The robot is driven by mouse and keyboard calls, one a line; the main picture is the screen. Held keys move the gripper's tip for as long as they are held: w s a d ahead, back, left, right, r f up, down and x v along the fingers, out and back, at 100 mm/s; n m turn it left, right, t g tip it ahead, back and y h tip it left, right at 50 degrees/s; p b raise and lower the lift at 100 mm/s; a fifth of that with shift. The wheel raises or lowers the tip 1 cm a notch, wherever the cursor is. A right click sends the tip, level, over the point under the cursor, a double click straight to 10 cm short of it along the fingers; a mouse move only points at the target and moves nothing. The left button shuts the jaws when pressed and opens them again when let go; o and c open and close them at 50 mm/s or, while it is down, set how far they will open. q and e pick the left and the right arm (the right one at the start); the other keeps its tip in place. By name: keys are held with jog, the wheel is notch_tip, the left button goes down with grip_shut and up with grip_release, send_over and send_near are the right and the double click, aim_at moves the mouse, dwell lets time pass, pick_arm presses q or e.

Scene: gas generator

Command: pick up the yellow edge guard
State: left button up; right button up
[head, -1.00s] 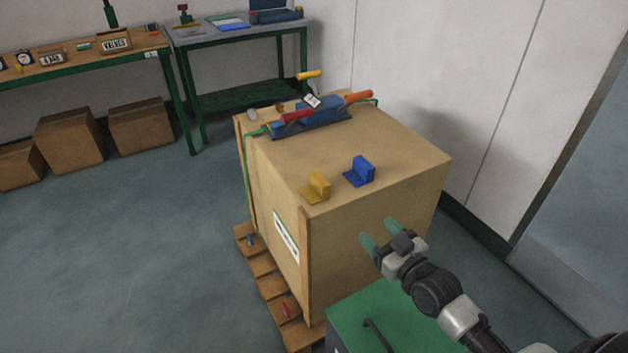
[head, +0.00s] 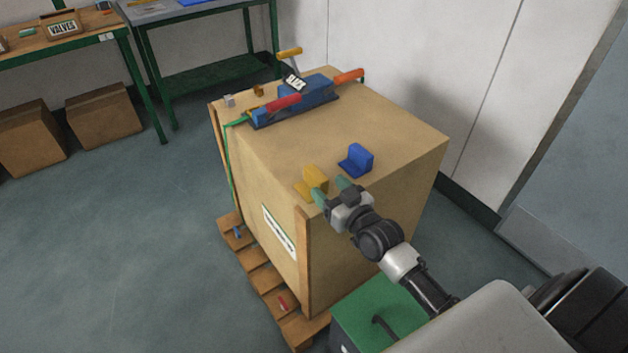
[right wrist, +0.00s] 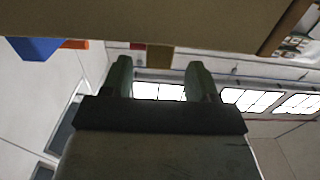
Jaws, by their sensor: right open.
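The yellow edge guard (head: 315,176) is a small L-shaped piece on the near corner of the crate's top. My right gripper (head: 330,190) is open and empty, at the crate's near top edge just beside the guard. One fingertip overlaps the guard's lower part in the head view; I cannot tell whether they touch. In the right wrist view, which looks upside down, a yellow-brown piece (right wrist: 159,59), seemingly the guard, shows between the two open fingers (right wrist: 160,78). My left gripper is not in view.
A blue edge guard (head: 357,160) stands to the right on the wooden crate (head: 390,128). A blue tool with red and orange handles (head: 295,100) lies at the crate's back. A green case (head: 372,318) stands below my right arm. The crate's top centre is clear.

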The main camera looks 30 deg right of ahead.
aim_at(317, 174)
jog(key=shift+w+a+r, duration=0.1)
jog(key=shift+w+a, duration=0.1)
jog(key=shift+w, duration=1.2)
jog(key=shift+w+a, duration=0.15)
jog(key=shift+w, duration=1.2)
jog(key=c, duration=1)
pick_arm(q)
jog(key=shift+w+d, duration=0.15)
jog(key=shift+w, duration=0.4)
pick_arm(e)
jog(key=shift+r, duration=0.1)
